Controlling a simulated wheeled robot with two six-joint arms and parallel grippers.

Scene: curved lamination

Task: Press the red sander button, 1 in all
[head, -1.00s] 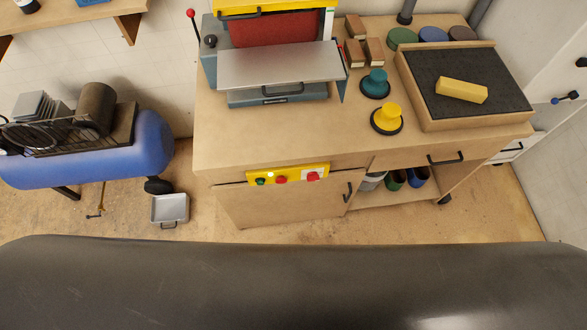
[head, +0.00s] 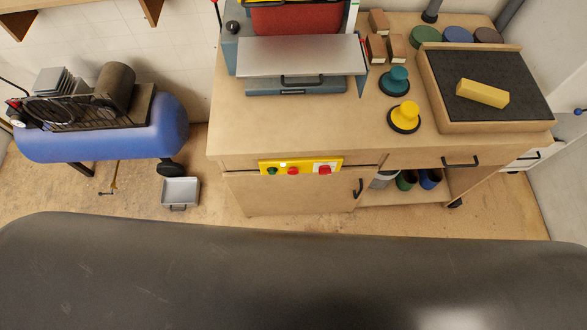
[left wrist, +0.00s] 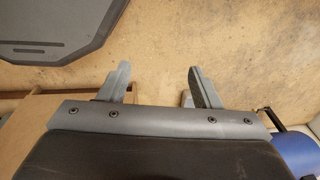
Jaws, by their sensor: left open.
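A yellow control panel (head: 309,161) is on the front of the workbench, below the sander (head: 300,58). It carries a green button (head: 272,171), a red button (head: 293,171) beside it, and a larger red button (head: 325,170) on a pale plate at the right. A small light glows above the green button. My left gripper (left wrist: 157,72) is open and empty in the left wrist view, with bare floor beyond its fingers. Neither gripper shows in the head view, and no button shows clearly in the left wrist view.
The workbench top (head: 300,125) holds a yellow-knobbed disc (head: 403,116), a teal one (head: 396,81) and a tray (head: 475,123) with a yellow block (head: 482,94). A blue compressor (head: 105,135) and a small metal pan (head: 180,191) stand left. Floor before the panel is clear.

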